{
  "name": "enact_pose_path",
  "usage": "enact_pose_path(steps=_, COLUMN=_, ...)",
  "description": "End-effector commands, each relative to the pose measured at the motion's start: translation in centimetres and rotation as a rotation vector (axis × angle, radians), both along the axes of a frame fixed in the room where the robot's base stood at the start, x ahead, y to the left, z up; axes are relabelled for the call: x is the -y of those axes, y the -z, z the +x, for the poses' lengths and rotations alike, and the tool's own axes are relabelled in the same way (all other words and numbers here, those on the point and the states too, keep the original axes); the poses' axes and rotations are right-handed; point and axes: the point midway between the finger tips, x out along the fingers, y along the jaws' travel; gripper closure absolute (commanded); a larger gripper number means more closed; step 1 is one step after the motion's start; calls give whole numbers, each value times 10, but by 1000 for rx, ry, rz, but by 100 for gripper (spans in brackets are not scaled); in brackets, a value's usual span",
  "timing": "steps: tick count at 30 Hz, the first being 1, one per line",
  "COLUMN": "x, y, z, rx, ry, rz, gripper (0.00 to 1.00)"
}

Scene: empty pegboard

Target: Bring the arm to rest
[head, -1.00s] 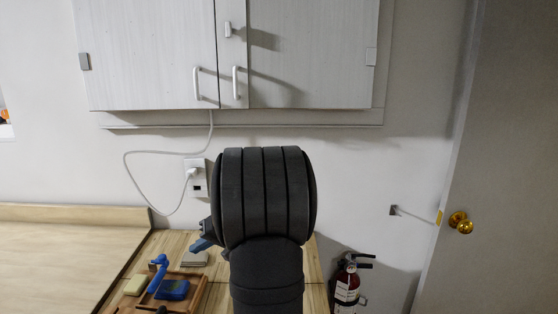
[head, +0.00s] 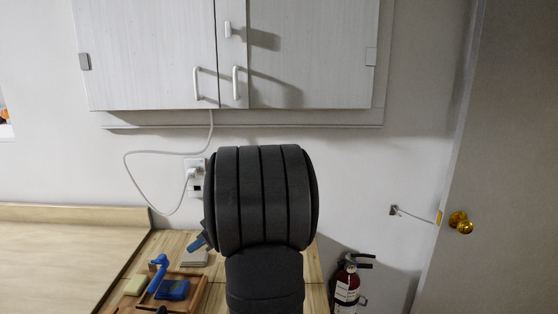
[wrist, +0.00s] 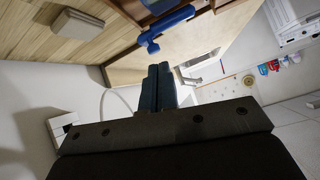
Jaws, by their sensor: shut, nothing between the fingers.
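My gripper (wrist: 158,88) shows in the wrist view with its two blue-grey fingers together and nothing between them. In the head view only a small part of my gripper (head: 197,243) shows at the left of my dark arm; the rest is hidden behind it. The fingers are in free air and touch nothing that I can see.
A wooden tray (head: 192,294) holds a blue box (head: 173,290) and a curved blue object (head: 158,270). A white cable (head: 125,165) reaches the wall outlet. A fire extinguisher (head: 347,285) stands right.

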Motion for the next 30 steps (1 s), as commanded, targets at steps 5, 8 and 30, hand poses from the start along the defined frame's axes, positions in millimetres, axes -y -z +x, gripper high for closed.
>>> enact_pose_path(steps=5, x=-1, y=-2, z=-1, rx=92, ry=-72, rz=-13, gripper=100)
enact_pose_path(steps=8, x=-1, y=-3, z=-2, rx=126, ry=-99, rz=-17, gripper=100)
enact_pose_path(steps=30, x=-4, y=-4, z=-4, rx=135, ry=-116, rz=-36, gripper=56)
